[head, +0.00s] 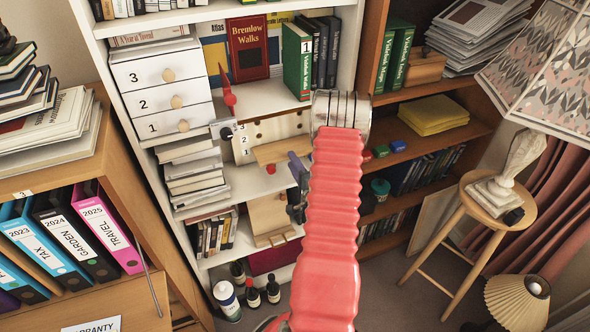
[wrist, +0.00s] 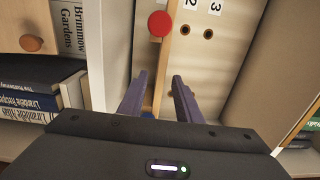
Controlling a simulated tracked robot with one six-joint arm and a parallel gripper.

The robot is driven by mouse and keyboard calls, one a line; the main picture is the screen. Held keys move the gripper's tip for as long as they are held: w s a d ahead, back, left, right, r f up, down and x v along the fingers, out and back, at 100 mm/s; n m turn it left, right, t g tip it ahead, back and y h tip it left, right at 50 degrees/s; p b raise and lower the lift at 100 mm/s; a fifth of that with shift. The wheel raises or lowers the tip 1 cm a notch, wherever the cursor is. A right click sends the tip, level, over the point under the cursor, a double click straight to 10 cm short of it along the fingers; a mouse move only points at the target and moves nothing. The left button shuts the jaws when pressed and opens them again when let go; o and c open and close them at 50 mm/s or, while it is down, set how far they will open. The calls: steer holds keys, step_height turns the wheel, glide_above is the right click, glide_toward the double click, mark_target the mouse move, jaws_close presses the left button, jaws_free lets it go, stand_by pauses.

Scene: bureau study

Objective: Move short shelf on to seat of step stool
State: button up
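A short wooden shelf board (head: 283,150) sits in front of a pale upright panel (head: 243,143) with holes and numbers, inside the white bookcase. A lower wooden piece with a ledge (head: 268,215) is below it; I cannot tell if it is the step stool. A round-topped wooden stool (head: 478,187) stands at the right with a lamp on its seat. My gripper (head: 299,168) is in front of the bookcase, partly hidden by my red arm.
White numbered drawers (head: 175,95) and stacked books (head: 193,170) are left of the panel. Bottles (head: 253,296) stand on the floor below. A brown bookcase (head: 440,135) and a paper lampshade (head: 517,301) are at the right. Open carpet (head: 405,290) lies between.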

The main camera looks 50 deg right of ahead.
steer(key=shift+x, duration=2.3)
steer(key=shift+c, duration=0.7)
jaws_close()
steer(key=shift+f, duration=0.15)
steer(key=shift+s+r, duration=0.1)
steer(key=shift+r, duration=1.8)
steer(key=shift+s+a, duration=0.1)
steer(key=shift+s, duration=0.05)
